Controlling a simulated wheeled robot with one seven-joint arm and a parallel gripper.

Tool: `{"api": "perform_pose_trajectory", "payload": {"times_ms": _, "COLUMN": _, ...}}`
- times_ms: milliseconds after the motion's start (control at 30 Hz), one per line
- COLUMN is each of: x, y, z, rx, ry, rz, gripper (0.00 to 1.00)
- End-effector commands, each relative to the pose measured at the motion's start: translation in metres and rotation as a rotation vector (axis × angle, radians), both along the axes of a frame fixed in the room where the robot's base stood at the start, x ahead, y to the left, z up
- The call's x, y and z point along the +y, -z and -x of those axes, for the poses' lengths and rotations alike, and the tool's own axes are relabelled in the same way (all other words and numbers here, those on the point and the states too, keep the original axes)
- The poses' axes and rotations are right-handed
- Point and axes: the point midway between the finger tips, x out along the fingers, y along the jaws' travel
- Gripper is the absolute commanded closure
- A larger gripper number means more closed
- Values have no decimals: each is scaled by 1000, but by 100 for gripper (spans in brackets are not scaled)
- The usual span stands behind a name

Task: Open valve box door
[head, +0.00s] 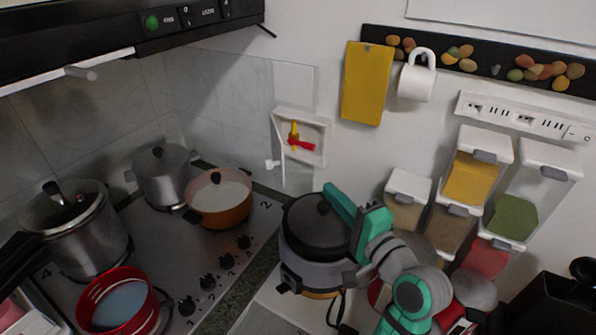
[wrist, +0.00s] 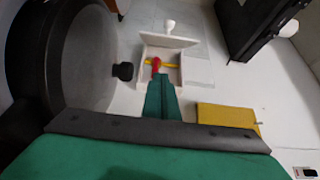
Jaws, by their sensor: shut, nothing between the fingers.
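The valve box (head: 317,132) is a small white box on the wall, left of the yellow board. Its door (head: 278,139) stands swung out from the left side, with a white knob (head: 272,164) on it. Red (head: 301,144) and yellow (head: 293,131) valve handles show inside. In the wrist view the door (wrist: 168,41) stands out at the box's far side. My gripper (head: 332,190) is green, shut and empty, below and right of the box and apart from it. In the wrist view its fingers (wrist: 158,85) overlap the box's near edge in the picture.
A dark-lidded cooker (head: 318,228) stands close below my gripper. The stove with several pots, including an orange pot (head: 220,200), is at left. A yellow board (head: 367,84) and white mug (head: 416,80) hang at right, above spice dispensers (head: 477,178).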

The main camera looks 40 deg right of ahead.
Motion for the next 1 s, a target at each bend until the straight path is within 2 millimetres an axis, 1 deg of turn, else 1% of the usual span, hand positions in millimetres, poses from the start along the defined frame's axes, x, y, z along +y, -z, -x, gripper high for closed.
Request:
{"api": "perform_pose_trajectory", "payload": {"times_ms": 167, "x": -1, "y": -1, "z": -22, "rx": -1, "ry": -6, "rz": 1, "gripper": 100}}
{"api": "perform_pose_trajectory", "payload": {"times_ms": 600, "x": -14, "y": 0, "z": -101, "rx": 0, "ry": -4, "rz": 1, "gripper": 100}}
{"api": "perform_pose_trajectory", "payload": {"times_ms": 633, "x": -7, "y": 0, "z": -101, "rx": 0, "ry": -5, "rz": 2, "gripper": 100}}
{"api": "perform_pose_trajectory", "payload": {"times_ms": 733, "x": 6, "y": 0, "z": -106, "rx": 1, "ry": -4, "rz": 3, "gripper": 100}}
{"api": "perform_pose_trajectory", "payload": {"times_ms": 900, "x": 18, "y": 0, "z": -111, "rx": -1, "ry": -2, "rz": 1, "gripper": 100}}
{"api": "perform_pose_trajectory", "payload": {"times_ms": 1000, "x": 21, "y": 0, "z": -112, "rx": -1, "ry": -1, "rz": 2, "gripper": 100}}
